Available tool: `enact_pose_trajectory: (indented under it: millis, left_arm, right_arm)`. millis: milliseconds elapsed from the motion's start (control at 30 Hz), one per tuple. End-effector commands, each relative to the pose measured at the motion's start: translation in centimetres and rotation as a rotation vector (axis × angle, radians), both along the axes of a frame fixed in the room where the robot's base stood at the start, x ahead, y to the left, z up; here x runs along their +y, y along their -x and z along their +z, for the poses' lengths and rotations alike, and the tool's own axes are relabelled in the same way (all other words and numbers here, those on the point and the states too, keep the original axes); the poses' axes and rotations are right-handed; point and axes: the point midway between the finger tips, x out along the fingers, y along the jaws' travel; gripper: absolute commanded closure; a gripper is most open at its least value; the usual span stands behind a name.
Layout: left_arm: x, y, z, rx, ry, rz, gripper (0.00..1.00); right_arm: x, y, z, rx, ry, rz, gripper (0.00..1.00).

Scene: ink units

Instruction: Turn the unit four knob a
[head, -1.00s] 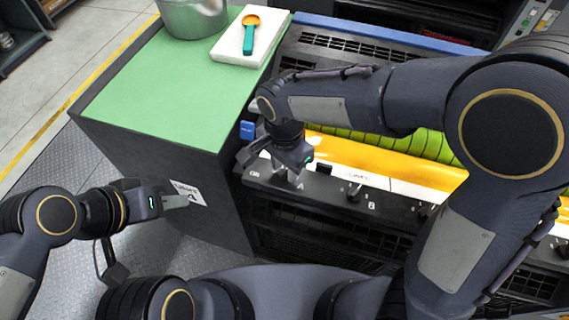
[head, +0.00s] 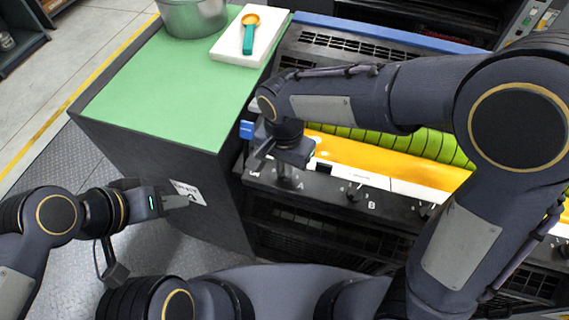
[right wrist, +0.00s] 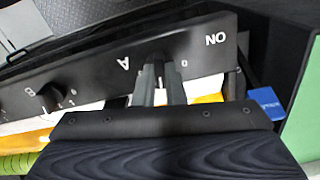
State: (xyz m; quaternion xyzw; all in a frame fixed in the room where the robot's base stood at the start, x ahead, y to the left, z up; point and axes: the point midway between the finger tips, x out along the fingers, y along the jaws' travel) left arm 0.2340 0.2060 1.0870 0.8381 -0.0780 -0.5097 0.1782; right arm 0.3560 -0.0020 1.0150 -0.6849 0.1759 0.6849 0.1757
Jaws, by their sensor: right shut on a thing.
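The black control strip (head: 322,190) runs along the front of the ink unit, with white letters A and B. Knob a sits between my right fingertips beside the letter A; the fingers mostly hide it. My right gripper (head: 284,172) is shut on it, pointing down at the strip. In the right wrist view, both fingers of that gripper (right wrist: 160,84) reach the strip between the A and the word ON. Knob B (head: 354,192) stands free to the right; it also shows in the right wrist view (right wrist: 50,97). My left gripper (head: 178,201) is empty beside the cabinet's label; its finger gap is unclear.
A green-topped cabinet (head: 140,95) stands left of the unit. It bears a metal pot (head: 192,18) and a white block (head: 232,47) with a teal-and-orange scoop (head: 249,36). A yellow tray (head: 400,170) lies behind the strip. My right arm crosses above it.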

Motion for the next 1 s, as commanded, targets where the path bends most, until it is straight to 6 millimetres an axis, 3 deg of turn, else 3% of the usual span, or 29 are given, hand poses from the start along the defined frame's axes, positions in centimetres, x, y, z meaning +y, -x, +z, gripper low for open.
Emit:
enact_pose_trajectory:
  millis: [1000]
  left_arm:
    - [0.0, 0.0, -0.76, 0.0, 0.0, 0.0, 0.64]
  right_arm:
    - [-0.03, -0.06, 0.07, -0.001, 0.0, 0.962, 1.0]
